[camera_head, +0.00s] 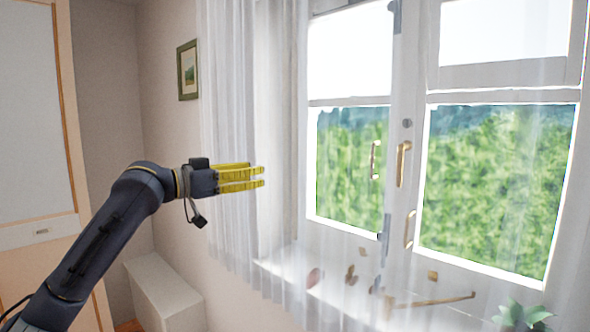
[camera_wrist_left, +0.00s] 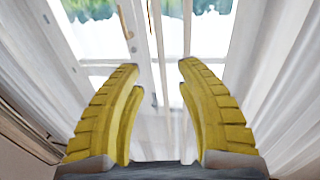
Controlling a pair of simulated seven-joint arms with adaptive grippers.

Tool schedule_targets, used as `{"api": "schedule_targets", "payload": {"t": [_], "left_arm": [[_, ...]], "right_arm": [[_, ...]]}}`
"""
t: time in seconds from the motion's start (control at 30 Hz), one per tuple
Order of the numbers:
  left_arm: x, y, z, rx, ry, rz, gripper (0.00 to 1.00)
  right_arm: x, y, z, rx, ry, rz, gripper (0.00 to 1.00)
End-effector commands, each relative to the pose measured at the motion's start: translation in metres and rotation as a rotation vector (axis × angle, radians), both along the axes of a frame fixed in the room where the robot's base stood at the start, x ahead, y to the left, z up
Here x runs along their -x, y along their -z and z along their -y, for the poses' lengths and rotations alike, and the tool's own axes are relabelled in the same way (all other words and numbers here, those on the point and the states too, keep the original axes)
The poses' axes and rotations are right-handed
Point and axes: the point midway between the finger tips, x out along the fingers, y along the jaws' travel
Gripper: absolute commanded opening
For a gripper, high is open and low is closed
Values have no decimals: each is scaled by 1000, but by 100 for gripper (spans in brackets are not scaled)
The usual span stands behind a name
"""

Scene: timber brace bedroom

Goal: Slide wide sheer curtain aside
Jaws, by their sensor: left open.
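The wide sheer curtain (camera_head: 228,130) hangs in pale folds at the left side of the window, and a thin see-through part of it seems to spread across the panes. My left gripper (camera_head: 262,177) is in front of the left folds, with its yellow fingers pointing right. In the left wrist view the gripper (camera_wrist_left: 160,80) is open, with white fabric folds (camera_wrist_left: 275,70) to the right of its fingers. I cannot tell whether the fingers touch the fabric. My right gripper is not in view.
The window (camera_head: 350,160) has brass handles (camera_head: 403,163). Small objects and a stick (camera_head: 435,300) lie on the sill, with a green plant (camera_head: 522,314) at the lower right. A white box-like bench (camera_head: 163,290) stands below left. A framed picture (camera_head: 187,69) hangs on the wall.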

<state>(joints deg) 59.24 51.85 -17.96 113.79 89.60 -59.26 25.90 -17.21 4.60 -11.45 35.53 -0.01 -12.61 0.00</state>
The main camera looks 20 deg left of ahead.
Motion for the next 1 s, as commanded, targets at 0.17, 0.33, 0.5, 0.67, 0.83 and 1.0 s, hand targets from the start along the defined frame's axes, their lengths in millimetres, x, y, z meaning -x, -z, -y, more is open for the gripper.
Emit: {"api": "schedule_targets", "payload": {"t": [0.17, 0.33, 0.5, 0.67, 0.83, 1.0], "left_arm": [[-22, 0, 19, 3, 3, 0, 36], [-44, -1, 35, 2, 3, 1, 36], [-65, -1, 51, 3, 2, 0, 36], [-81, -1, 64, 1, 2, 0, 36], [-94, -1, 72, 1, 0, 1, 36], [-100, -1, 77, 0, 0, 1, 36]], "right_arm": [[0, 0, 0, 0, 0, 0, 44], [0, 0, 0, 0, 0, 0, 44], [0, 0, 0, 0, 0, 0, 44], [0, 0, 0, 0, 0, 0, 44], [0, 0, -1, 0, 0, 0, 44], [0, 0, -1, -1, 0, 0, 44]]}}
